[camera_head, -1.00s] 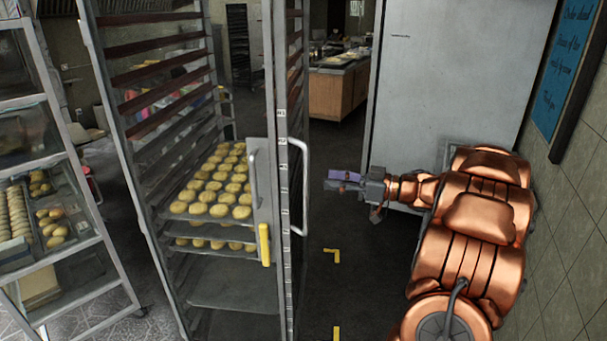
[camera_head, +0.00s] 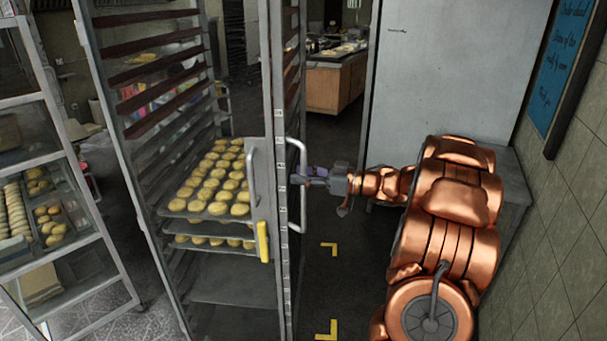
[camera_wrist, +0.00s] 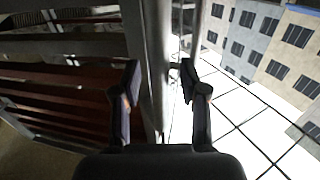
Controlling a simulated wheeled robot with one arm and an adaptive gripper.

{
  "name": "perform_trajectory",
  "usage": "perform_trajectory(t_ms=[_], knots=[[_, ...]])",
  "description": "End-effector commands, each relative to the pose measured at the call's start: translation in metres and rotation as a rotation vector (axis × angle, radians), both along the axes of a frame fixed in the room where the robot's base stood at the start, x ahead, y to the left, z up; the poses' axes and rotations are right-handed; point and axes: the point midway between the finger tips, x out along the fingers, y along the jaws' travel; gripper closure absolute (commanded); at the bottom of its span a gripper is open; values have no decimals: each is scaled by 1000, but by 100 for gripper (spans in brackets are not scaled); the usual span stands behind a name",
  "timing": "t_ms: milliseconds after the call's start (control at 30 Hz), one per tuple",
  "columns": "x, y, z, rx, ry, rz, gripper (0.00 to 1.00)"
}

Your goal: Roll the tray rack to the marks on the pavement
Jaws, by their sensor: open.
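The tall metal tray rack (camera_head: 282,235) stands upright left of centre in the head view, with trays of round yellow buns (camera_head: 211,185). A vertical bar handle (camera_head: 302,212) is on its right side. My gripper (camera_head: 304,176) is at this handle, with its fingertips partly behind or against the bar; contact is unclear. In the wrist view my gripper (camera_wrist: 160,82) is open, its two fingers apart with a grey upright of the rack (camera_wrist: 151,60) between them. Yellow corner marks (camera_head: 329,249) lie on the dark floor right of the rack; another (camera_head: 327,330) is nearer.
A second rack (camera_head: 97,205) with baked goods stands at the left. A grey cabinet (camera_head: 445,70) and tiled wall (camera_head: 565,230) bound the right. A wooden counter (camera_head: 335,88) is at the back. The floor around the marks is open.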

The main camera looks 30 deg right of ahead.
Motion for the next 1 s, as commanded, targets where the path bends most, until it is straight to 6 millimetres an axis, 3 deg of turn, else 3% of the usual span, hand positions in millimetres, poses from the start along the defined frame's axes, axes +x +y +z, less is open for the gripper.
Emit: perform_trajectory(t_ms=[133, 533, 1000], knots=[[0, 0, 0, 0, 0, 0, 59], [0, 0, 0, 0, 0, -1, 100], [0, 0, 0, -1, 1, 0, 100]])
